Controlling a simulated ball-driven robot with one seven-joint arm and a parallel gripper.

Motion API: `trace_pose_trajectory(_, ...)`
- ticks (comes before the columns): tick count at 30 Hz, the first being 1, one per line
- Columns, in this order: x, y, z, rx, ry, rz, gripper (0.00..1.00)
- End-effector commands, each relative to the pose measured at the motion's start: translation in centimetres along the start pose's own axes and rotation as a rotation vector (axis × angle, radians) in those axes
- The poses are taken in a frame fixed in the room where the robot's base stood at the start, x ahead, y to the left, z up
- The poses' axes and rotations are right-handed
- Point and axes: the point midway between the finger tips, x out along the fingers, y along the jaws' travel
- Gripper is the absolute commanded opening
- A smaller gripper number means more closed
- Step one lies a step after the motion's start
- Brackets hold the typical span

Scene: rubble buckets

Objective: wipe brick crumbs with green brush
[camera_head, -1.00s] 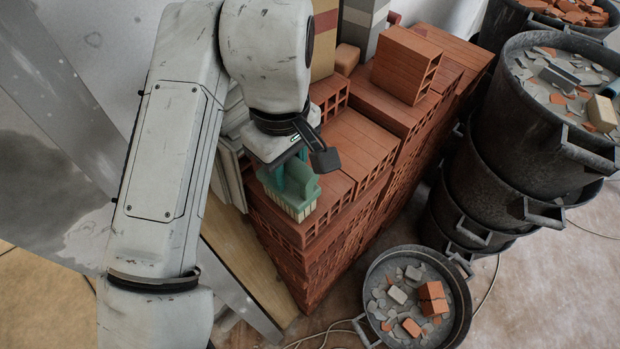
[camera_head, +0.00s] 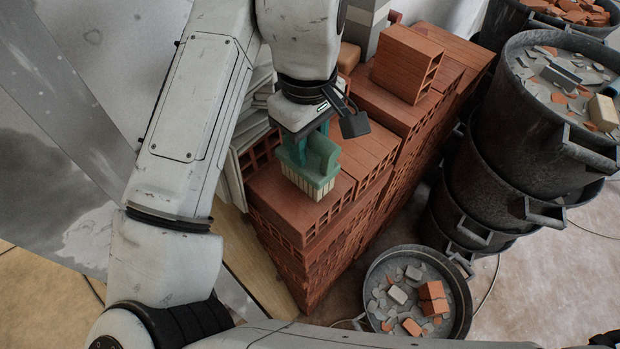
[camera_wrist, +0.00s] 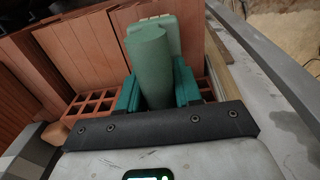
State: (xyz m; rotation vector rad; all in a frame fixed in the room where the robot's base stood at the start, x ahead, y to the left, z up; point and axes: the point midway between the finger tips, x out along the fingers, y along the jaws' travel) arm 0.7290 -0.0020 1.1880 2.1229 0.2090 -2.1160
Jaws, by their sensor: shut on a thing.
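The green brush (camera_head: 320,158) has pale bristles pointing down. It is held at the top of the brick stack (camera_head: 285,208), over the near end. I cannot tell whether its bristles touch the brick. My gripper (camera_head: 300,150) is shut on the brush, with teal fingers on its handle. In the wrist view the brush (camera_wrist: 150,60) stands between the two teal fingers of my gripper (camera_wrist: 157,95), above red bricks (camera_wrist: 90,50). No brick crumbs can be made out on the stack top near the brush; the brush and my gripper hide part of it.
A loose hollow brick (camera_head: 405,65) stands on the far part of the stack. Stacked dark buckets (camera_head: 490,130) with rubble rise at the right. A low rubble bucket (camera_head: 462,325) stands on the floor in front. A wooden board (camera_head: 250,265) lies left of the stack.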

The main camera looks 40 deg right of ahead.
Motion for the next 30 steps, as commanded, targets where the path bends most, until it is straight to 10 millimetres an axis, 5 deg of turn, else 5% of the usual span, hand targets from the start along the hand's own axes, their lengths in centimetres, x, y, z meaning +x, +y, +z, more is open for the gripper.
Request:
trace_pose_trajectory(8,-0.2,0.0,0.0,-0.001,0.001,0.0,0.0)
trace_pose_trajectory(21,-3.9,0.0,-0.1,-0.001,0.001,0.0,0.0)
trace_pose_trajectory(30,-4.1,0.0,0.0,-0.001,0.0,0.001,0.0)
